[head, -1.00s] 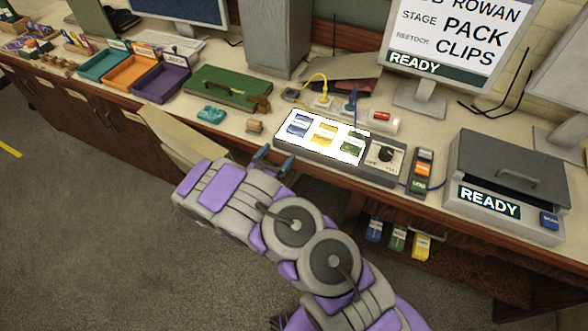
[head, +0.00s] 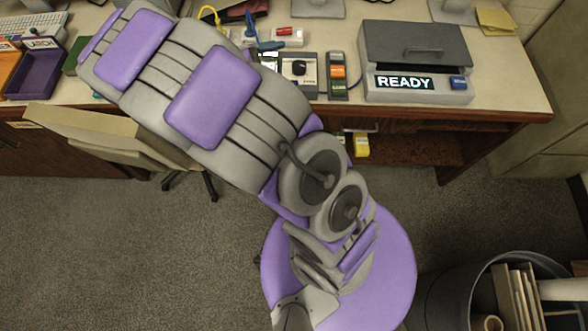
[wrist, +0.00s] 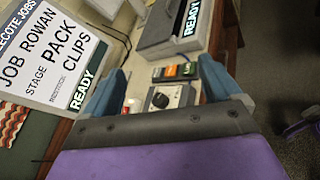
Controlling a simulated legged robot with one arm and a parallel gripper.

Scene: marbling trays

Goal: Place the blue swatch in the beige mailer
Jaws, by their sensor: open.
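My gripper (wrist: 163,66) is open and empty in the wrist view, its two blue-grey fingers spread apart above the bench. In the head view my raised arm covers much of the bench's left and middle, and I cannot make out the gripper clearly there. The blue swatch is not visible now; the part of the light panel where it lay is behind my arm. The panel's dial end (head: 299,68) shows past the arm. A flat tan paper-like piece (head: 495,21) lies at the bench's back right; I cannot tell whether it is the beige mailer.
A grey case marked READY (head: 417,50) sits on the bench, right of a strip of coloured buttons (head: 337,78). A purple tray (head: 34,74) is at left. Carpet between is open.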

